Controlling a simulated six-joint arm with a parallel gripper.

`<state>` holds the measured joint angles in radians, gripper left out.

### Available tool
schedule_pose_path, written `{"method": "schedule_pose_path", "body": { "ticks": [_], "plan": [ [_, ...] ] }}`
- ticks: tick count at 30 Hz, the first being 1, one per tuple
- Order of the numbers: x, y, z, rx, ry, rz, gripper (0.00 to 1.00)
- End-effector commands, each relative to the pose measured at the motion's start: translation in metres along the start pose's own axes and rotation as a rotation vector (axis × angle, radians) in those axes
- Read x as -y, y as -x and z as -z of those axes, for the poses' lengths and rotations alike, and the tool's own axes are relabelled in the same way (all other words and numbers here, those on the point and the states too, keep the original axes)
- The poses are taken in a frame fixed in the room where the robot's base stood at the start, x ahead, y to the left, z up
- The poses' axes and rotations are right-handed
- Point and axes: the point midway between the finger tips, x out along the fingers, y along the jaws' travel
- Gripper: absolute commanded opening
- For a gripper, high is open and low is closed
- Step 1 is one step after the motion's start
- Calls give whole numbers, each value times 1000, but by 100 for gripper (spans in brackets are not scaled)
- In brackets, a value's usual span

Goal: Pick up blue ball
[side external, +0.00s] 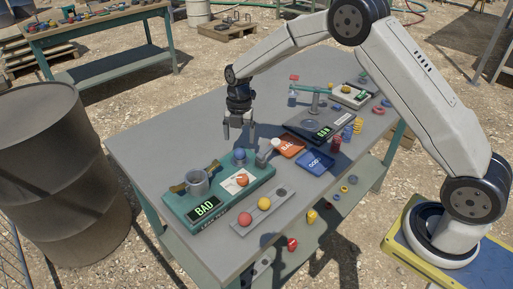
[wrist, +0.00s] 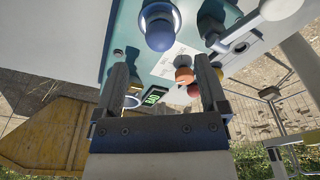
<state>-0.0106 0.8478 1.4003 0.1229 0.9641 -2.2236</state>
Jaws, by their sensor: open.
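The blue ball (side external: 239,154) sits on top of the teal box (side external: 232,203) marked BAD, near its back edge. In the wrist view the blue ball (wrist: 160,27) is at the top centre, with a pale ring around it. My gripper (side external: 239,138) points down just above and behind the ball in the side view, its two fingers apart and nothing between them. In the wrist view the open fingers (wrist: 160,68) lie below the ball in the picture, with the ball beyond their tips.
A grey tray (side external: 277,206) in front holds a red ball and a yellow ball. An orange tray (side external: 292,146) and a blue tray (side external: 316,162) lie right. The table's left part is clear.

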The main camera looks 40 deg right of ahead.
Motion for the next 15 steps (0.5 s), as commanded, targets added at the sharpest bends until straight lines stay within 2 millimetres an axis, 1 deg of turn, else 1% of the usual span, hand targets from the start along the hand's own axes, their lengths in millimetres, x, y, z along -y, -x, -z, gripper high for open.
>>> {"method": "schedule_pose_path", "body": {
  "ticks": [9, 11, 15],
  "plan": [
    [0, -7, 0, -1, 0, 0, 92],
    [0, -11, 0, -1, 0, 1, 92],
    [1, -26, 1, -2, 0, 2, 92]
  ]
}}
